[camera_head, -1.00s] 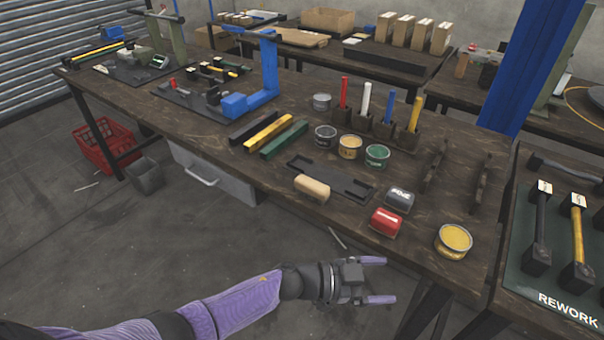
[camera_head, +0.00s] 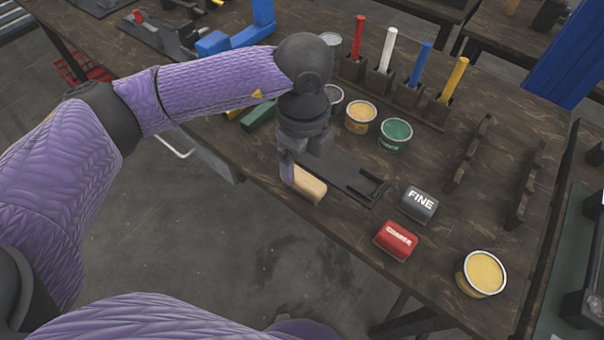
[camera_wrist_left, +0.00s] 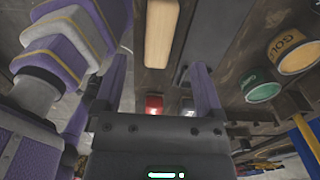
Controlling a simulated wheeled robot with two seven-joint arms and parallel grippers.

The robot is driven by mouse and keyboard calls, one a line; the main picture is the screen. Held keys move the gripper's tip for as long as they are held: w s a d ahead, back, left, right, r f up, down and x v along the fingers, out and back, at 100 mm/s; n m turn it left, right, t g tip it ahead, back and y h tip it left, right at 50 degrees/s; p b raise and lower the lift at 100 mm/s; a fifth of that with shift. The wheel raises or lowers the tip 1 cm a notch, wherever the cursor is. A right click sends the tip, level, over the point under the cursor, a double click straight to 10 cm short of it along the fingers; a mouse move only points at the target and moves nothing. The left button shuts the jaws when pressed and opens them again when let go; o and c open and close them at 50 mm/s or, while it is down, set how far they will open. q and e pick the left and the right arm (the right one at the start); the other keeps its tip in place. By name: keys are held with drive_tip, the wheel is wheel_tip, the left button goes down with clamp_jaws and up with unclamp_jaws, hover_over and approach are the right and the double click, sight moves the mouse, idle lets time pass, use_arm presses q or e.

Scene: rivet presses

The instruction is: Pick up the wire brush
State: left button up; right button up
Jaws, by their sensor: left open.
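The wire brush (camera_head: 309,187) shows as a rounded tan wooden block lying near the table's front edge; its bristles are hidden. It also shows in the left wrist view (camera_wrist_left: 161,34), top centre, lengthwise between the lines of the two fingers. My left gripper (camera_head: 297,168) is open and points down above the brush's far-left end. One purple finger overlaps the brush in the head view. The jaws (camera_wrist_left: 159,82) are empty in the left wrist view, and I cannot tell whether they touch the brush. My right gripper is not in view.
A dark tray (camera_head: 356,185) lies beside the brush. A grey FINE block (camera_head: 419,204) and a red COARSE block (camera_head: 396,241) sit to the right. A yellow can (camera_head: 481,273) stands near the front edge. Green (camera_head: 395,134) and yellow-orange (camera_head: 360,116) cans stand behind.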

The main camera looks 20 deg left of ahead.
sight(302, 176)
use_arm(q)
wheel_tip(302, 176, down, 7)
drive_tip(key=b, duration=0.2)
drive_tip(key=shift+s+b, duration=0.1)
drive_tip(key=shift+b, duration=0.3)
drive_tip(key=shift+f, duration=0.2)
drive_tip(key=shift+r, duration=0.15)
drive_tip(key=shift+c, duration=1.4)
drive_tip(key=c, duration=0.7)
clamp_jaws()
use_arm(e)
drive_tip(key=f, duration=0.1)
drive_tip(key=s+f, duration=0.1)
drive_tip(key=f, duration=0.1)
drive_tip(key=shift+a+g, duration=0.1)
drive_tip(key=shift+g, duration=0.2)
